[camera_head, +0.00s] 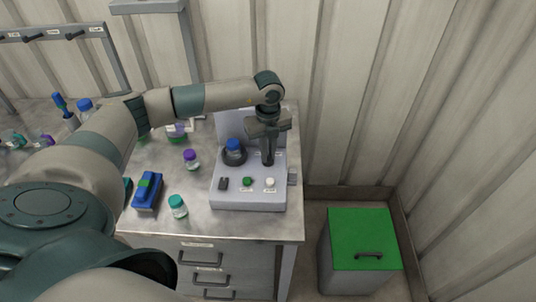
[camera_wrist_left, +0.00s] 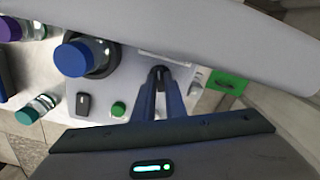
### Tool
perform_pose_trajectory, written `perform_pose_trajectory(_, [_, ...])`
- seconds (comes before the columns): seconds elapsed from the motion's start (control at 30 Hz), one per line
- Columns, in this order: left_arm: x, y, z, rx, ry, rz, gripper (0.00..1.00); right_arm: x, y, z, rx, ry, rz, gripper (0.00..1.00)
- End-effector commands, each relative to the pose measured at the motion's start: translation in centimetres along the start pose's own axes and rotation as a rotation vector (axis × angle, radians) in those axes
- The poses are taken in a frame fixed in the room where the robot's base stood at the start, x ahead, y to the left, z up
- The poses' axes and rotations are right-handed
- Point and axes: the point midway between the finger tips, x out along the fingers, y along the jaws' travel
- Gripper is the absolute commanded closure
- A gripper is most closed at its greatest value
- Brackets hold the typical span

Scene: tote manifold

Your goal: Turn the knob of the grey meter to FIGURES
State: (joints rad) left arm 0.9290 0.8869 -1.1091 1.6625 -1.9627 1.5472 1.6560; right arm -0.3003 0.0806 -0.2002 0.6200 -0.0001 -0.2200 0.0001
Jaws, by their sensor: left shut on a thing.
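The grey meter (camera_head: 232,203) stands near the right front corner of the metal bench. A bottle with a blue cap (camera_head: 234,145) sits in a dark round holder on it; the cap also shows in the wrist view (camera_wrist_left: 75,58). My left gripper (camera_head: 267,162) points down over the right part of the meter. In the wrist view its fingers (camera_wrist_left: 158,74) are shut on a small dark knob at their tips. The fingers hide most of the knob, and its pointer and the dial lettering cannot be read.
A black switch (camera_head: 223,184), a green button (camera_head: 247,181) and a white button (camera_head: 270,182) line the meter's front. Small bottles (camera_head: 191,159) (camera_head: 178,206) and a blue device (camera_head: 147,191) stand to the left. A green-lidded bin (camera_head: 362,238) is on the floor at right.

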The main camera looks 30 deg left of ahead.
Motion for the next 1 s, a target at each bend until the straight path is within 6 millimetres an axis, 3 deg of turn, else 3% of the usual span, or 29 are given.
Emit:
perform_pose_trajectory(0.9, [0.3,-0.1,0.0,0.777,-0.003,-0.003,1.0,10.3,-0.1,1.1,0.0,-0.003,0.0,0.69])
perform_pose_trajectory(0.93, [0.3,-0.1,0.0,0.797,-0.003,-0.003,1.0,10.5,-0.1,0.9,0.0,0.001,0.0,0.69])
perform_pose_trajectory(1.0, [0.3,-0.1,0.1,0.841,-0.003,-0.001,1.0,10.5,-0.6,-2.6,-0.002,0.08,-0.005,0.69])
